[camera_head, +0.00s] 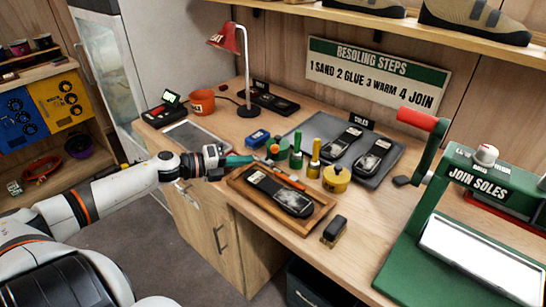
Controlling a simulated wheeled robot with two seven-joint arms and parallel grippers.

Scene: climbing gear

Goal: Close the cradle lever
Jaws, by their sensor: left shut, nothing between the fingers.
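The green press marked "JOIN SOLES" (478,181) stands at the right end of the bench. Its lever (432,152) is a dark green arm with a red handle (418,119); it stands raised, tilted up to the left. A light, flat panel (470,252) lies in the press's green base. Which part is called the cradle is not labelled. My left gripper (222,168) is shut and empty at the bench's left front, beside the wooden tray and far to the left of the lever. A teal-handled tool (238,160) shows just beyond its fingertips. My right gripper is out of view.
A wooden tray (232,187) holding a shoe sole, glue bottles (296,150), a yellow pot (336,179) and a grey mat (300,122) with soles lie between my left gripper and the press. A small brush (334,231) sits near the front edge. A red lamp (226,38) stands behind.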

